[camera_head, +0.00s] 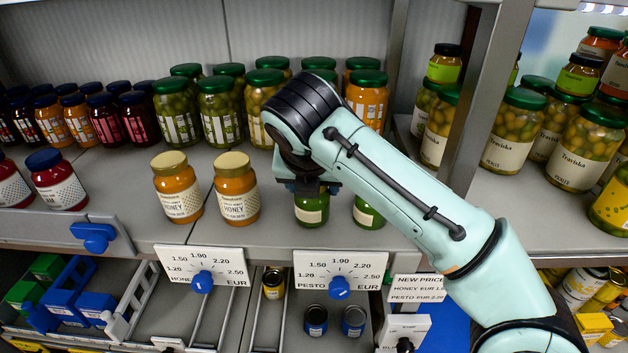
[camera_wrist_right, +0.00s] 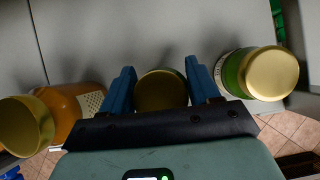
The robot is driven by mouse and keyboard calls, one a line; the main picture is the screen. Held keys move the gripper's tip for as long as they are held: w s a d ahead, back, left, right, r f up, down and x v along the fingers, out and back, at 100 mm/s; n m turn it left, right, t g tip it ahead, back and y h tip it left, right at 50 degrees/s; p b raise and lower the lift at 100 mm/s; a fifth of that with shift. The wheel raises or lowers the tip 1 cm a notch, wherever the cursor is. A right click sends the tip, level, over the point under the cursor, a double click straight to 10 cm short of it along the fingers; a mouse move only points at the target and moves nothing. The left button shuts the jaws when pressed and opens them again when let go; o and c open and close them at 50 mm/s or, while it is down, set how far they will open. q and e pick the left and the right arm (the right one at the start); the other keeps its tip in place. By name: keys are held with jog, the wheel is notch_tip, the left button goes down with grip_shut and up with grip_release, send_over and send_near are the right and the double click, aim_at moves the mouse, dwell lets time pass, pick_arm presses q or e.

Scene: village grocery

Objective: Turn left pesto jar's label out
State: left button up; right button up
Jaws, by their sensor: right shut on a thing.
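The left pesto jar (camera_head: 311,201) is green and stands upright at the shelf front, its top hidden by my right arm in the head view. A pale label patch shows low on its front. My right gripper (camera_head: 312,187) reaches down over it. In the right wrist view its blue fingers are on both sides of the jar's gold lid (camera_wrist_right: 162,90), shut on the jar. The right pesto jar (camera_head: 367,213) stands just to the right, partly hidden by my arm; its gold lid also shows in the right wrist view (camera_wrist_right: 268,73). My left gripper is not in view.
Two honey jars (camera_head: 178,187) (camera_head: 237,188) stand to the left on the same shelf. Green-lidded jars (camera_head: 219,112) fill the back. Price dials for honey (camera_head: 202,268) and pesto (camera_head: 341,271) hang below the edge. A post (camera_head: 470,110) stands right.

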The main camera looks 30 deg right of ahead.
jog(key=shift+n+y, duration=0.4)
jog(key=shift+n, duration=0.2)
jog(key=shift+w+a+f+n+t+y+b, duration=0.15)
jog(key=shift+n+t+y+b, duration=0.2)
jog(key=shift+n, duration=0.35)
jog(key=shift+s+n+y+b, duration=0.25)
jog(key=shift+n+b, duration=0.2)
jog(key=shift+n, duration=0.15)
jog(key=shift+r+n+t+y, duration=0.3)
jog(key=shift+n+y, duration=0.3)
jog(key=shift+n, duration=0.4)
jog(key=shift+w+a+n+p, duration=0.1)
jog(key=shift+n+p, duration=0.25)
jog(key=shift+n, duration=0.05)
jog(key=shift+w+f, duration=0.25)
jog(key=shift+f, duration=0.1)
jog(key=shift+s, duration=0.25)
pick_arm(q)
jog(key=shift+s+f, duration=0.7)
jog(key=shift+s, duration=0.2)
pick_arm(e)
jog(key=o, duration=1.4)
jog(key=shift+w, duration=0.1)
